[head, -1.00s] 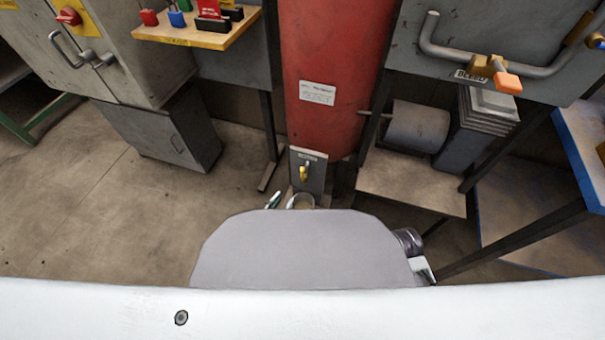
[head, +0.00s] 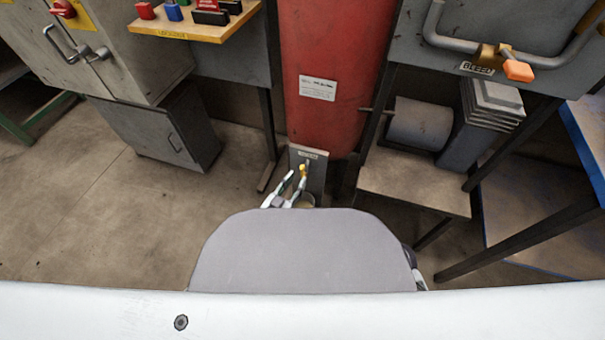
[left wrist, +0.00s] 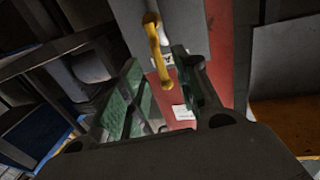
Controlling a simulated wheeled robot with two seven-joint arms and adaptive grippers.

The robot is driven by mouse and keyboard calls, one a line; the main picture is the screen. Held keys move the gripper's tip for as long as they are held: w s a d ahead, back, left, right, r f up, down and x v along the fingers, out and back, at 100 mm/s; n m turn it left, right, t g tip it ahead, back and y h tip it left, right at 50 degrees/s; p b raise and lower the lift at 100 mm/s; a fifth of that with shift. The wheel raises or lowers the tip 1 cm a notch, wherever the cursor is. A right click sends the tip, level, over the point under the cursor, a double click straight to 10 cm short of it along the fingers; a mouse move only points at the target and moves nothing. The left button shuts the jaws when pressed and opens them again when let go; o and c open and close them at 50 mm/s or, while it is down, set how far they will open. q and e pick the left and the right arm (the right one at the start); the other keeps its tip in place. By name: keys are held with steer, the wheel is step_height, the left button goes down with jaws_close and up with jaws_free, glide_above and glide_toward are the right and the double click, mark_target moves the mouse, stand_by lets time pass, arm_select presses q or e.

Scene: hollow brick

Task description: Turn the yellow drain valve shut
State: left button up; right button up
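The yellow drain valve (head: 303,168) sits on a small grey plate (head: 316,181) at the foot of the red tank. In the left wrist view its yellow handle (left wrist: 157,48) shows long and narrow, between the two fingertips in the picture. My left gripper (head: 296,176) is at the plate, just left of and below the valve, with its fingers apart. In the left wrist view my left gripper (left wrist: 155,68) is open, with green pads on both sides of the handle. Contact cannot be told. My right gripper is not visible.
The red tank (head: 333,115) rises behind. A low bench (head: 415,186) with a grey cylinder stands to the right, and a grey cabinet (head: 160,135) to the left. The floor between is clear.

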mark_target(302, 173)
arm_select(q)
steer(key=b+x, duration=0.1)
steer(key=x, duration=0.2)
steer(key=shift+b+x, duration=0.35)
steer(key=shift+x, duration=0.85)
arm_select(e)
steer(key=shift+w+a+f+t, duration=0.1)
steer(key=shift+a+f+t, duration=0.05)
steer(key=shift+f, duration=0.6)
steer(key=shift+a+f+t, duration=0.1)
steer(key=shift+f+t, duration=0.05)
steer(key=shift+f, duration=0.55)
arm_select(q)
jaws_close()
steer(key=shift+r, duration=0.1)
